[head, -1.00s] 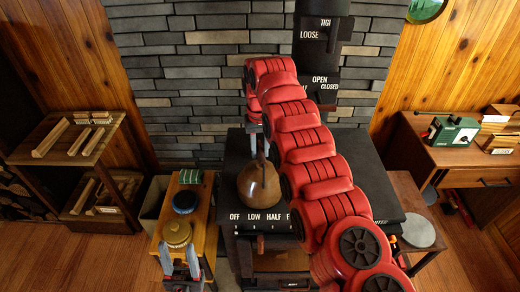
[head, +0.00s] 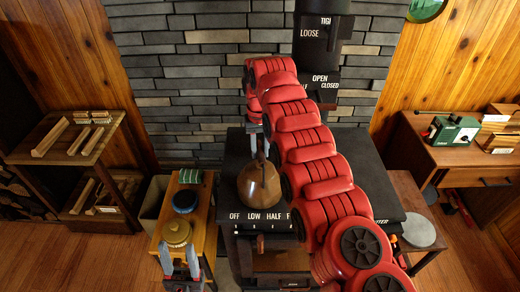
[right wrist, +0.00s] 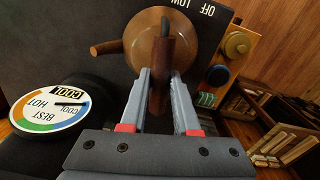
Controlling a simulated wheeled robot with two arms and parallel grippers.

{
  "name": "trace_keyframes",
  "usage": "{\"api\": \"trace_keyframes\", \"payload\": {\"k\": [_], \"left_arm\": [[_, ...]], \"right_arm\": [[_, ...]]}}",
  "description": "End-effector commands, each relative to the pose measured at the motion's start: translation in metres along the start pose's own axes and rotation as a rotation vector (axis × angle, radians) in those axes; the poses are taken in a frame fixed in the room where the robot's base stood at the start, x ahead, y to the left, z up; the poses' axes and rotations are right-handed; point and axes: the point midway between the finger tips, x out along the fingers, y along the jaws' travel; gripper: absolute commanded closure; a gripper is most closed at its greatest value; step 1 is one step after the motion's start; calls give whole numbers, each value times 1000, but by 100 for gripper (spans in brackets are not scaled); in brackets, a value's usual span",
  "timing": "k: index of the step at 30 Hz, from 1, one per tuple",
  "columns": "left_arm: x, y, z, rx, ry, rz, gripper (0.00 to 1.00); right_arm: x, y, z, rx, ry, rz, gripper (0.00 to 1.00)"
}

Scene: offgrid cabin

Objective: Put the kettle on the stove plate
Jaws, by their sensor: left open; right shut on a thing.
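The copper-brown kettle (head: 259,186) is at the left part of the black stove top (head: 234,150). It also shows in the right wrist view (right wrist: 142,42), with its spout pointing left. My right gripper (right wrist: 160,88) is shut on its dark upright handle (right wrist: 160,75). I cannot tell whether the kettle's base touches the stove. No stove plate can be clearly made out; my red right arm covers much of the stove top. My left gripper (head: 180,262) is open and empty, near the yellow-lidded jar (head: 177,233).
A wooden side table (head: 204,222) left of the stove carries the yellow-lidded jar and a blue-topped item (head: 185,201). A round gauge (right wrist: 50,108) sits beside the kettle. The black flue (head: 320,50) rises behind. A desk with a green device (head: 452,131) stands right.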

Motion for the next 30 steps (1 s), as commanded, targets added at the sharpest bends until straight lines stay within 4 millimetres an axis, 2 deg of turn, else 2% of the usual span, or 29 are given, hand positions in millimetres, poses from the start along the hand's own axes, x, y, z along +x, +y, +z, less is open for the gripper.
{"api": "trace_keyframes", "payload": {"k": [17,18,23,24,30], "left_arm": [[-1,0,0,0,0,0,50],[-1,0,0,0,0,0,50],[0,0,0,0,0,0,50],[0,0,0,0,0,0,50],[-1,0,0,0,0,0,50]], "right_arm": [[-1,0,-1,0,4,0,100],[-1,0,-1,0,4,0,69],[-1,0,-1,0,3,0,40],[0,0,0,0,2,0,36],[0,0,0,0,1,0,36]]}}
